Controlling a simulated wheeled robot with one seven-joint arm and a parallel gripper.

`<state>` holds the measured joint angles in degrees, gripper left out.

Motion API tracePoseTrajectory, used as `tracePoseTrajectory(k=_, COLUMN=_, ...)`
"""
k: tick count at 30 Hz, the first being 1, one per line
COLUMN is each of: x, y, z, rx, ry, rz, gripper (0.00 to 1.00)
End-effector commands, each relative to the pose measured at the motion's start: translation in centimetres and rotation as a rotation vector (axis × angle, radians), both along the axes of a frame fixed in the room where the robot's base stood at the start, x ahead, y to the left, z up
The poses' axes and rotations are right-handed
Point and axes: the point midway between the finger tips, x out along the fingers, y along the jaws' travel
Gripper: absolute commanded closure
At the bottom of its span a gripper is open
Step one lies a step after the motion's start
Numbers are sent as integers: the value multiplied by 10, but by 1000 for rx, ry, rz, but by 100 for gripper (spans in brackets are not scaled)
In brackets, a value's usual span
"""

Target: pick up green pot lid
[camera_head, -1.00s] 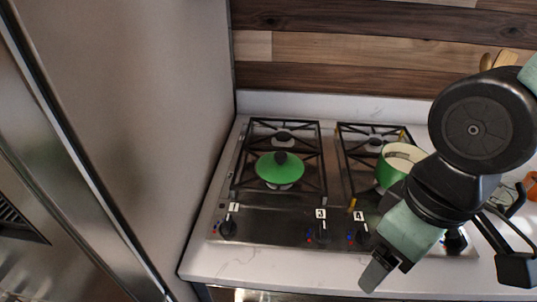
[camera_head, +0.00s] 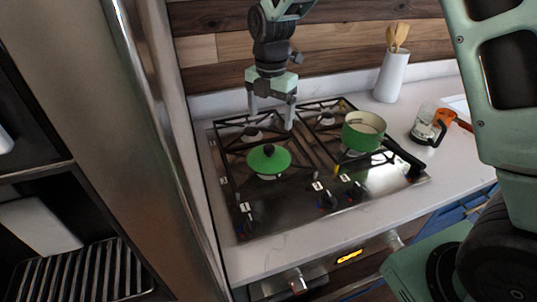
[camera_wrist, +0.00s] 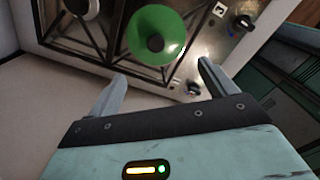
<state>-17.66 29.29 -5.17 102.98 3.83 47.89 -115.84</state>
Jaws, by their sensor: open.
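The green pot lid (camera_head: 268,160) with a dark knob rests on the left grate of the gas hob, toward the front. My gripper (camera_head: 271,121) is open and empty above the back of the hob, its two fingers pointing down, behind and above the lid in the head view. In the wrist view the lid (camera_wrist: 156,36) lies beyond the open fingers (camera_wrist: 160,90), at the top and roughly midway between them. Its dark knob faces the camera. Nothing is between the fingers, and the lid is apart from them.
A green pot (camera_head: 362,133) with a dark handle stands on the right grate. Farther right are a white utensil holder (camera_head: 391,76) with wooden spoons and a glass jug (camera_head: 424,124) with a dark base. A tall metal fridge (camera_head: 165,130) stands close on the left.

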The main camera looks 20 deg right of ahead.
Motion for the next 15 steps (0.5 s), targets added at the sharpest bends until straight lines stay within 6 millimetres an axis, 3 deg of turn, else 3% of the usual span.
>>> tracePoseTrajectory(k=5, x=6, y=-4, z=-14, rx=-7, ry=3, rz=41, gripper=16)
tracePoseTrajectory(k=15, x=6, y=-3, z=-64, rx=-6, ry=0, rz=40, gripper=16)
